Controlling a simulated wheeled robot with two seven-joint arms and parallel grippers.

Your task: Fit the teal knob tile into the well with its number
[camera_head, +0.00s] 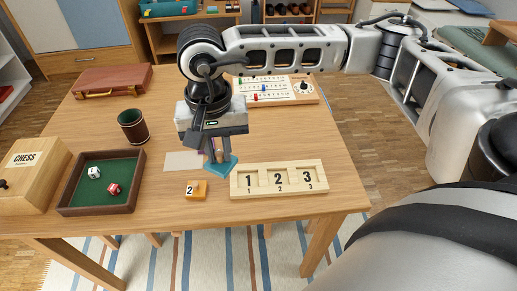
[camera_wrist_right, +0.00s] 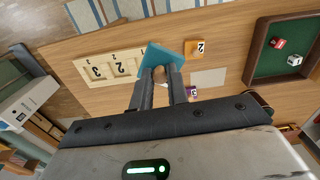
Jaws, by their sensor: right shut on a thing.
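The teal knob tile (camera_head: 221,169) is in my right gripper (camera_head: 217,158), which is shut on its knob. The tile is turned at an angle to the tray, just left of it; I cannot tell whether it touches the table. The teal tile also shows in the right wrist view (camera_wrist_right: 157,58), between the fingertips (camera_wrist_right: 161,78). Its number is not readable. The pale wooden tray (camera_head: 280,191) has wells marked 1, 2 and 3, all empty. It shows in the right wrist view too (camera_wrist_right: 110,66). My left gripper is not in view.
An orange tile marked 2 (camera_head: 196,190) lies left of the tray. A purple tile marked 3 (camera_wrist_right: 192,92) is partly hidden by a finger. A pale sheet (camera_head: 182,161), dice tray (camera_head: 68,195), dark cup (camera_head: 133,126) and chess box (camera_head: 35,170) stand farther left.

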